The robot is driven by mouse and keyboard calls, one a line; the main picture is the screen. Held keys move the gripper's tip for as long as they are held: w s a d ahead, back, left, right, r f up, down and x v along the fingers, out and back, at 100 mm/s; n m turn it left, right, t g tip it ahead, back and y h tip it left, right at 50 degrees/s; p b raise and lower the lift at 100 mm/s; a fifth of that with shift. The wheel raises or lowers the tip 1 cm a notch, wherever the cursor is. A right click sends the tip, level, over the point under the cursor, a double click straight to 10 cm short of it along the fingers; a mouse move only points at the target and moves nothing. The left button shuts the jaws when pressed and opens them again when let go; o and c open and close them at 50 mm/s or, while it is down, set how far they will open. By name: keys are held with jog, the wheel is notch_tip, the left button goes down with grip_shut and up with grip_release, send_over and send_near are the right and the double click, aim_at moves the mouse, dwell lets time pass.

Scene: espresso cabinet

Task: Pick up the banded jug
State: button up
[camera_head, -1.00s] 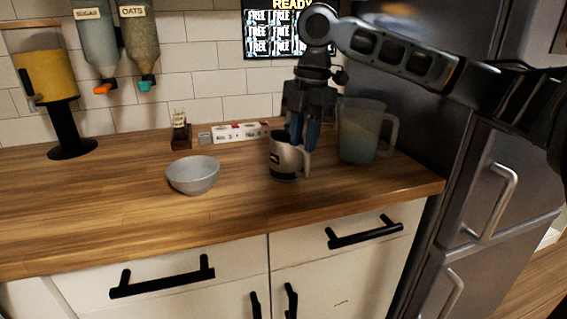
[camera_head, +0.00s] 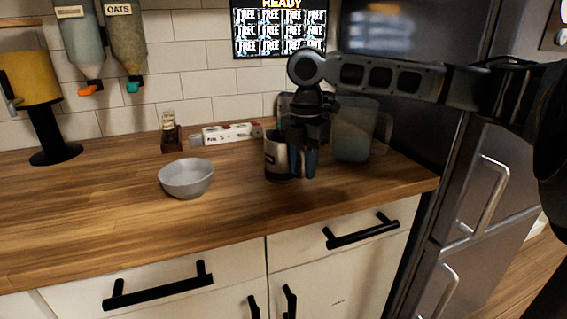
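The banded jug (camera_head: 274,158) is a small metallic jug with a dark band at its base and a dark label. It stands upright on the wooden counter. My gripper (camera_head: 302,174) points down at the jug's right side, its two blue-grey fingers low and a little apart. The fingers overlap the jug's right edge and hide its handle. I cannot tell whether they touch the handle.
A translucent pitcher (camera_head: 353,135) stands just right of my gripper, close to the fridge (camera_head: 470,190). A grey bowl (camera_head: 186,181) is to the left. A power strip (camera_head: 232,134) and a small wooden holder (camera_head: 171,138) are behind. The left counter is mostly clear.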

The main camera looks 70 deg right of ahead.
jog(key=shift+c, duration=0.2)
grip_shut()
jog(key=shift+r, duration=0.1)
dwell(0.5)
jog(key=shift+r, duration=1.3)
jog(key=s+d+r, duration=0.4)
jog(key=s+r, duration=0.4)
jog(key=s, duration=0.2)
jog(key=shift+s+d, duration=0.3)
